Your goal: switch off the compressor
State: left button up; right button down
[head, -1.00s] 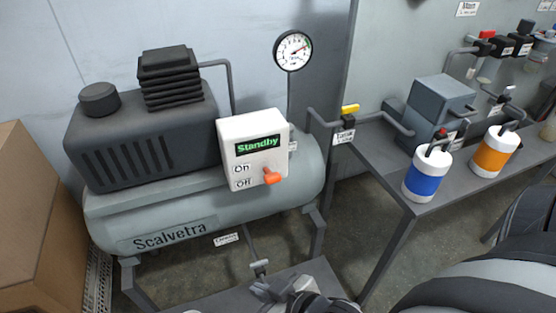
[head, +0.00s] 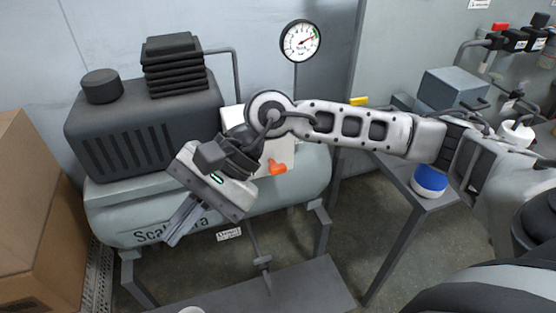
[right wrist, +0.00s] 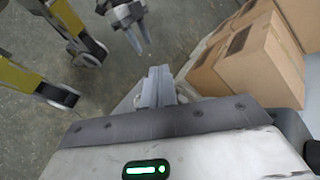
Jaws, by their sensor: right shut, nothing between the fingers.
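The compressor (head: 110,208) is a grey tank with a dark motor housing on top, at the left in the head view. Its white switch box (head: 284,148) is mostly hidden behind my right arm. The box's orange switch handle (head: 278,168) shows just below the arm; the display and the On and Off labels are covered. My right gripper (head: 176,234) is shut and empty, in front of the tank, left of the box and apart from the handle. It also shows in the right wrist view (right wrist: 158,80). Another gripper, apparently my left, shows there too (right wrist: 136,35); its opening is unclear.
A round pressure gauge (head: 300,42) stands above the tank. A cardboard box (head: 40,215) is at the far left. A yellow valve handle (head: 358,101) and a bench (head: 405,190) with a blue-and-white canister (head: 430,182) are at the right. Open floor lies between.

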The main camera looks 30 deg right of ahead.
jog(key=w+d+r+n+t+h, duration=0.1)
jog(key=w+d+n+t+h, duration=0.1)
jog(key=d, duration=0.5)
jog(key=w+d+r+n+t+h, duration=0.2)
jog(key=w+d+h, duration=0.2)
jog(key=d+h, duration=0.2)
jog(key=w+d+r+n+t+h, duration=0.1)
jog(key=w+d+t+h, duration=0.1)
jog(key=d, duration=0.8)
jog(key=shift+w+d+r+n+h+b, duration=0.25)
jog(key=shift+w+n+h+b, duration=0.2)
jog(key=shift+w+h, duration=0.35)
jog(key=shift+f, duration=0.1)
send_over(276, 164)
jog(key=f, duration=0.9)
jog(key=shift+s, duration=0.2)
jog(key=shift+s+a+f, duration=0.1)
jog(key=shift+s+f, duration=0.1)
jog(key=shift+f, duration=0.4)
jog(key=shift+s+a+f, duration=0.1)
jog(key=shift+s+f, duration=0.1)
jog(key=shift+f, duration=0.4)
jog(key=shift+s+f, duration=0.25)
jog(key=shift+f, duration=0.4)
